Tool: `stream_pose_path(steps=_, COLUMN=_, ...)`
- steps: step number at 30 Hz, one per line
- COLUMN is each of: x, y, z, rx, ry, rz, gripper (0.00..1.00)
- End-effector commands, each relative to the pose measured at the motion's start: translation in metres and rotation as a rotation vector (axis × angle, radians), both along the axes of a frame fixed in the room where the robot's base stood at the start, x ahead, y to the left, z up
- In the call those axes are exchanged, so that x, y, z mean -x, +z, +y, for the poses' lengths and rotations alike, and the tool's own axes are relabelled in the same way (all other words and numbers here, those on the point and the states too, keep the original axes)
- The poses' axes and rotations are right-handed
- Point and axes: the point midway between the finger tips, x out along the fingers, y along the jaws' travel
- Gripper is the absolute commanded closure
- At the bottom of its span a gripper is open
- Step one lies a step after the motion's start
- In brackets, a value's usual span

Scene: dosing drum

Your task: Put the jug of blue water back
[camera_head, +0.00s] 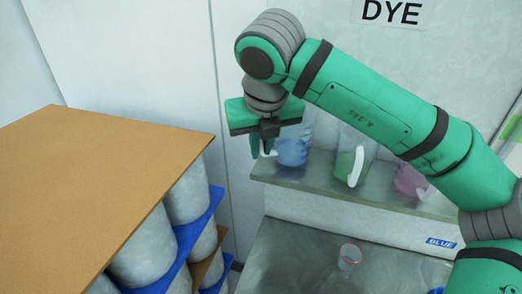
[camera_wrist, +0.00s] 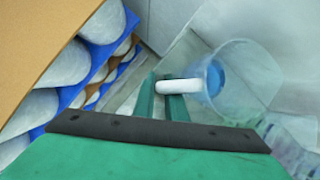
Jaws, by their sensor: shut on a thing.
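The clear jug of blue water (camera_head: 293,150) is upright at the left end of the grey shelf (camera_head: 325,186). I cannot tell whether its base touches the shelf. My gripper (camera_head: 262,148) is at the jug's left side, pointing down. In the wrist view, my gripper (camera_wrist: 163,98) is shut on the white handle of the jug (camera_wrist: 245,78), and blue water shows inside. The arm hides the jug's top in the head view.
A jug of green liquid (camera_head: 354,152) and a jug of pink liquid (camera_head: 411,180) stand to the right on the shelf. A small clear cup (camera_head: 349,259) stands on the lower counter (camera_head: 300,262). A brown board (camera_head: 95,190) over stacked drums fills the left.

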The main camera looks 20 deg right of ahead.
Motion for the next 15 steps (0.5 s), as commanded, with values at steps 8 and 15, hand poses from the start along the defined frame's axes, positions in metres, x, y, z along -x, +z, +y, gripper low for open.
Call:
stream_pose_path(steps=8, x=0.0002, y=-0.0107, z=0.0, rx=0.001, ry=0.0, rz=-0.001, gripper=1.0)
stream_pose_path(steps=15, x=0.0003, y=-0.013, z=-0.0003, rx=0.001, ry=-0.001, rz=0.0, gripper=0.77)
